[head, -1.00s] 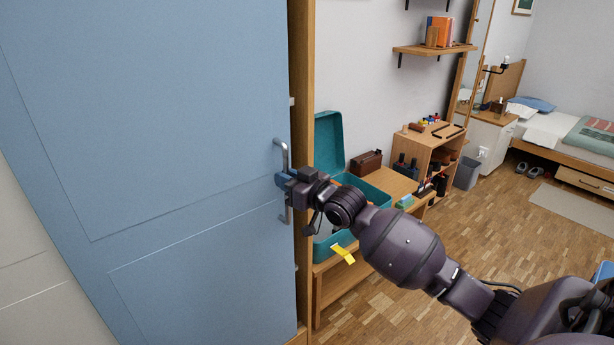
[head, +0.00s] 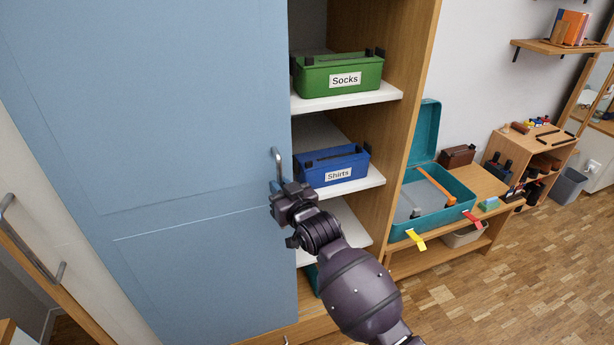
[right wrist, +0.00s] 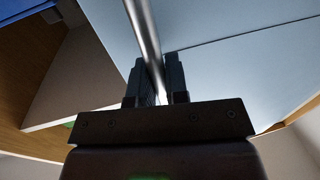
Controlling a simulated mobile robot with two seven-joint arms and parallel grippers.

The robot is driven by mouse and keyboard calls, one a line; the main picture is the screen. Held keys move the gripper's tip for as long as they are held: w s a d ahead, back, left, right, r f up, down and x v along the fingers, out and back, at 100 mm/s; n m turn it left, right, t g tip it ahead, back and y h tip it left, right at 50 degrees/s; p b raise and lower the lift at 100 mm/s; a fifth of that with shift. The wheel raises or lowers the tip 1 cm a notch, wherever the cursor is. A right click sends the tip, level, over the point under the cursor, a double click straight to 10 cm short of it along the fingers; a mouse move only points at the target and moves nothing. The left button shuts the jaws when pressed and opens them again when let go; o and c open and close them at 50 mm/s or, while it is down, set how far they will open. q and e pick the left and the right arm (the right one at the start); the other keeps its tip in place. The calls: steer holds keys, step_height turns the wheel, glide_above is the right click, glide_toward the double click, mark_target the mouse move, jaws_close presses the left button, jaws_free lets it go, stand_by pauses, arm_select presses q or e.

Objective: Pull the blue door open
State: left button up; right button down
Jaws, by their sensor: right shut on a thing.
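The blue door (head: 190,150) fills the left of the head view and stands partly open, with shelves showing beyond its right edge. Its metal bar handle (head: 279,165) is near that edge. My right gripper (head: 279,190) is shut on the handle. In the right wrist view the handle (right wrist: 143,30) runs down between the two fingers (right wrist: 160,82), with the blue door (right wrist: 220,30) behind. The lower part of the handle is hidden by my gripper in the head view. My left gripper is not in view.
Inside the cabinet, a green Socks bin (head: 338,74) and a blue Shirts bin (head: 332,167) stand on white shelves. An open teal case (head: 455,205) rests on a low wooden bench to the right. Wooden floor (head: 500,285) is clear at lower right.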

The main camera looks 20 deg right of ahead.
mark_target(252, 184)
steer(key=shift+s+a+f, duration=0.1)
steer(key=shift+s+a, duration=0.05)
steer(key=shift+a, duration=1.15)
steer(key=shift+s+a, duration=0.1)
steer(key=shift+a, duration=1.15)
steer(key=c, duration=1.1)
jaws_free()
steer(key=shift+c, duration=0.2)
steer(key=shift+d, duration=0.1)
steer(key=v, duration=1)
steer(key=shift+s, duration=0.4)
steer(key=shift+d, duration=0.1)
